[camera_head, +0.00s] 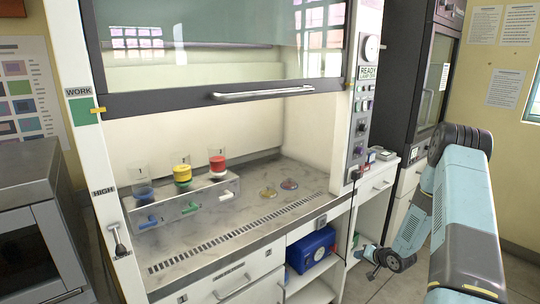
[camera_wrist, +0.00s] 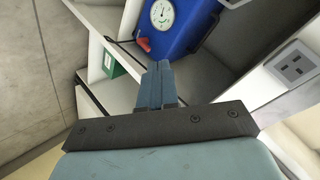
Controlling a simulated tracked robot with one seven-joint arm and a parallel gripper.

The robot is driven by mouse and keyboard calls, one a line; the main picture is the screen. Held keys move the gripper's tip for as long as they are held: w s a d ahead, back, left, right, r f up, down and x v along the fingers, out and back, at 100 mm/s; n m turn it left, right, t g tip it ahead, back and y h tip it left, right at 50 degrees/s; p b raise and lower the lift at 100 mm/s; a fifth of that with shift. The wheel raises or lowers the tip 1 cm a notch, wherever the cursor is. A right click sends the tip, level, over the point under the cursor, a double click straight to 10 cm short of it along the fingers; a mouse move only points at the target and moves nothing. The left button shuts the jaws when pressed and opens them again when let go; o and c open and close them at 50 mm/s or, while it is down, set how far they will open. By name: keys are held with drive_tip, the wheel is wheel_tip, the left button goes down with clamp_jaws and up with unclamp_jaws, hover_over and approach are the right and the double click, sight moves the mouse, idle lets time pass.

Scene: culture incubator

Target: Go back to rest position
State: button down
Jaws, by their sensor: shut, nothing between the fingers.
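My gripper (camera_head: 368,262) hangs low in front of the cabinet, to the right of the hood bench, at the end of my light-blue arm. In the wrist view its fingers (camera_wrist: 157,85) are together with nothing between them. Behind the fingers in that view are an open shelf and a blue box (camera_wrist: 178,22) with a round gauge and a red part. My gripper appears apart from the shelf, though the exact gap cannot be told.
The fume hood has a raised glass sash with a handle (camera_head: 262,92). The blue box (camera_head: 311,248) sits below. Grey floor (camera_head: 425,285) lies beneath the arm.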

wheel_tip(320, 180, up, 27)
drive_tip(key=s+n+g+h, duration=0.1)
drive_tip(key=s+n+h, duration=0.1)
drive_tip(key=h, duration=0.3)
drive_tip(key=s+a+r+g+h, duration=0.15)
drive_tip(key=s+a+r, duration=0.25)
drive_tip(key=s+r, duration=0.8)
drive_tip(key=s+a+r, duration=0.3)
drive_tip(key=s, duration=0.6)
drive_tip(key=s+a+r+n+g+y, duration=0.1)
drive_tip(key=s+a+r, duration=0.2)
drive_tip(key=s, duration=0.6)
drive_tip(key=s+a+r+n, duration=0.1)
drive_tip(key=s+a+r, duration=0.2)
drive_tip(key=s, duration=0.6)
drive_tip(key=shift+s+a+r+y, duration=0.15)
drive_tip(key=shift+a+r+y, duration=0.15)
drive_tip(key=shift+r, duration=0.95)
